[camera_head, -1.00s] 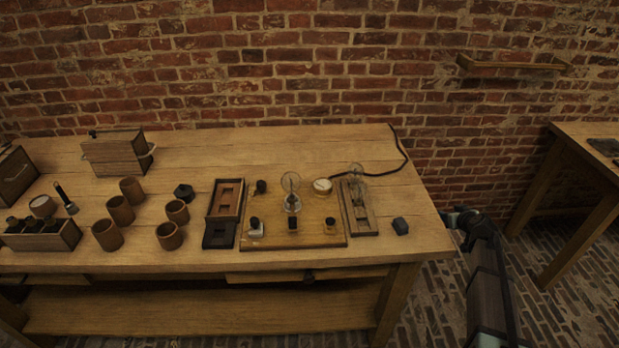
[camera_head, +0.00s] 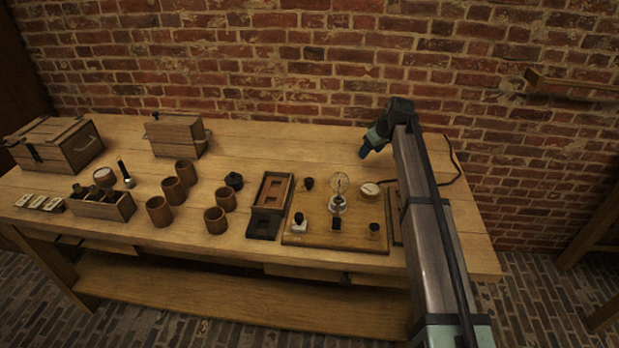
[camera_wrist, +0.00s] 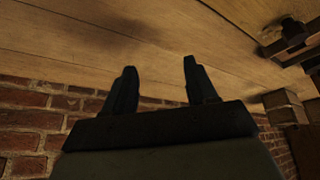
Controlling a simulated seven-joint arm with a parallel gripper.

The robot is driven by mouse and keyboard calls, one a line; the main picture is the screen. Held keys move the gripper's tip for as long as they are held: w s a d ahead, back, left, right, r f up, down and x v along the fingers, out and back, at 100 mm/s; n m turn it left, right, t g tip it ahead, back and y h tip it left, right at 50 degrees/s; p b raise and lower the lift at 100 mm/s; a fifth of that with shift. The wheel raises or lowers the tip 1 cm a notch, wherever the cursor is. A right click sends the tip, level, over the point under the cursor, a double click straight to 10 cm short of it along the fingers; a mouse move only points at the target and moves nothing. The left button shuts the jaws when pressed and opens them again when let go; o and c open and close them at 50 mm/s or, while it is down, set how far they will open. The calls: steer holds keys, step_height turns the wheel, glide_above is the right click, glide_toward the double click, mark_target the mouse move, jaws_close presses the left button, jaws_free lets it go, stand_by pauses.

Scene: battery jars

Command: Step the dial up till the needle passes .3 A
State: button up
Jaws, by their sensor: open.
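A wooden board (camera_head: 320,238) lies on the bench in the head view. A round pale-faced meter (camera_head: 370,189) sits at its back right; its needle is too small to read. A clear glass bulb (camera_head: 340,184) stands beside the meter. Several small dark knobs sit on the board, including a front middle knob (camera_head: 336,223) and a front right knob (camera_head: 374,228); I cannot tell which is the dial. My gripper (camera_head: 363,154) is above the bench behind the meter, apart from it. In the wrist view, my gripper (camera_wrist: 160,68) shows two spread fingers with nothing between them.
A wooden tray (camera_head: 285,195) lies left of the board. Several brown jars (camera_head: 160,211) and wooden boxes (camera_head: 62,143) stand farther left. A dark cable (camera_head: 455,165) runs along the back right. The bench behind the tray is clear.

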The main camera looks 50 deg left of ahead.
steer(key=s+a+r+g+h, duration=0.1)
steer(key=s+a+r+h, duration=0.15)
steer(key=s, duration=0.35)
steer(key=s+a+r+h, duration=0.1)
steer(key=s+a+r, duration=0.15)
steer(key=s, duration=0.35)
steer(key=m+h, duration=0.1)
steer(key=h, duration=0.1)
glide_toward(309, 180)
step_height(309, 180, down, 9)
steer(key=shift+d, duration=0.1)
steer(key=shift+c, duration=0.3)
steer(key=c, duration=1)
steer(key=shift+m, duration=2.9)
